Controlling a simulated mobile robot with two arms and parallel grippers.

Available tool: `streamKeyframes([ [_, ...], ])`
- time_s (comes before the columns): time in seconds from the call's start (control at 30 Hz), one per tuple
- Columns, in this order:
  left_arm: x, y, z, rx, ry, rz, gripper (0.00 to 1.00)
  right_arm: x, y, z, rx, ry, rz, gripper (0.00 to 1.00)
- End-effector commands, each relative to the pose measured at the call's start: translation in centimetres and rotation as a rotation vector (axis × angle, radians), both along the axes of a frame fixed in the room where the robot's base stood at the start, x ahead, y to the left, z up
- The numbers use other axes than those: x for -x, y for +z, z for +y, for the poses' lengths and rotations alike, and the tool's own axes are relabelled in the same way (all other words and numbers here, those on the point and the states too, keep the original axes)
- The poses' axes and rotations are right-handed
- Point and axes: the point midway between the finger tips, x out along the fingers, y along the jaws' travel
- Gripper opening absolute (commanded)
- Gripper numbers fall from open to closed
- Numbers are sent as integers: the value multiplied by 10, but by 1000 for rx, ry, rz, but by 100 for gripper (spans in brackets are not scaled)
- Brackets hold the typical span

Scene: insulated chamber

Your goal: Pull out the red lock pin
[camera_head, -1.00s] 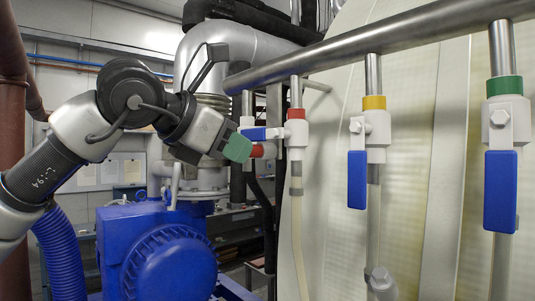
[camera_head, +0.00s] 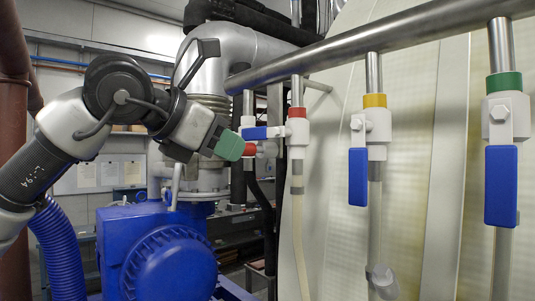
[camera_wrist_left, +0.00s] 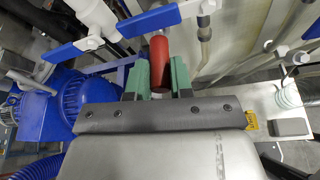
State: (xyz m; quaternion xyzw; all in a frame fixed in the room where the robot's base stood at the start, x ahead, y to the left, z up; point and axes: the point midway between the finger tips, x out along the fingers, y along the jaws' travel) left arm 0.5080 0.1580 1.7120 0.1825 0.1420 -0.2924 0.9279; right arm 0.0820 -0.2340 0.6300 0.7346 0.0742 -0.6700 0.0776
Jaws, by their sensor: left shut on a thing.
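The red lock pin (camera_head: 250,149) is at the valve with the red band (camera_head: 297,131). A pale grey stretch shows between the pin's red grip and the valve body. My left gripper (camera_head: 231,146), with green fingertips, is shut on the pin's red grip from the left. In the left wrist view the red pin (camera_wrist_left: 159,62) stands between the two green fingers (camera_wrist_left: 160,80), just beside a blue valve handle (camera_wrist_left: 144,22). The pin's far end is hidden at the valve. My right gripper is not in view.
The red-banded valve's blue handle (camera_head: 262,133) lies level just above the pin. Yellow-banded (camera_head: 376,128) and green-banded (camera_head: 505,115) valves hang to the right under a steel pipe (camera_head: 400,31). A blue pump (camera_head: 165,255) stands below my left arm.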

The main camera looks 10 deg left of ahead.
Motion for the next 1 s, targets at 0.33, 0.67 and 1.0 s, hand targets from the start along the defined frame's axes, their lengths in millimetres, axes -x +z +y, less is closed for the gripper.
streamKeyframes([
  [0.33, 12, -1, 9, 0, 0, -2, 0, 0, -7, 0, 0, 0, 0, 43],
  [0.67, 22, 0, 17, 0, -1, -1, 0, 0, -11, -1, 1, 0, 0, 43],
  [1.0, 33, 0, 26, 0, 0, -2, 0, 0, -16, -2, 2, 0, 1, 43],
])
